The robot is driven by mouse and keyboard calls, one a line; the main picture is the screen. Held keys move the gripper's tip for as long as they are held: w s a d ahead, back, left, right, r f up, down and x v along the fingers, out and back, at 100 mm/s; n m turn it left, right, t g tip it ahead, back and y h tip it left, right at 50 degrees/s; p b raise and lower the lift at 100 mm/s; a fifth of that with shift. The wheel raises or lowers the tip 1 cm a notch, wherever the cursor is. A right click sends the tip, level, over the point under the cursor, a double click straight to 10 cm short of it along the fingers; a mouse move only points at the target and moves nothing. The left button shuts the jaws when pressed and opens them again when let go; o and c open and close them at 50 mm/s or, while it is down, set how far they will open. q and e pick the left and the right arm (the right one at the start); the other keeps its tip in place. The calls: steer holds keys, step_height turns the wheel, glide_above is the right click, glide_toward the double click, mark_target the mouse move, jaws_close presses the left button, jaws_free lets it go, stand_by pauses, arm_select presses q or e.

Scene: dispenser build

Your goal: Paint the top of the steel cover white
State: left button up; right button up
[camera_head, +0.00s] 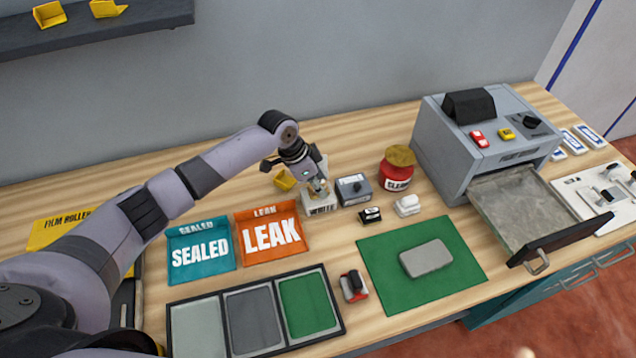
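A light grey, rounded rectangular block (427,258), which looks like the steel cover, lies flat on a green mat (385,292). Its top is plain grey. My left gripper (317,190) points down at the back of the bench, over a small pale box with a dark label (321,206). Its fingertips are small and overlap the box, so I cannot tell whether they are open or hold something. The gripper is well behind and left of the block. My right gripper is not in view. I cannot make out any item clearly marked as white paint.
A black tray (336,316) has pale, grey and green compartments. A red-black tool (353,286) lies beside it. SEALED (201,270) and LEAK (274,255) bins stand left. A red jar (397,176), small black and white items, and a grey machine (455,160) with its drawer open are right.

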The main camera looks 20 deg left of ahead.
arm_select(q)
steer(key=shift+f+b, duration=0.3)
steer(key=shift+f, duration=0.3)
stand_by(0.8)
steer(key=o, duration=0.8)
steer(key=shift+o, duration=1.4)
steer(key=o, duration=0.5)
steer(key=shift+r, duration=0.15)
steer(key=shift+w+a+r, duration=0.1)
steer(key=shift+w+a, duration=0.05)
steer(key=shift+c, duration=0.2)
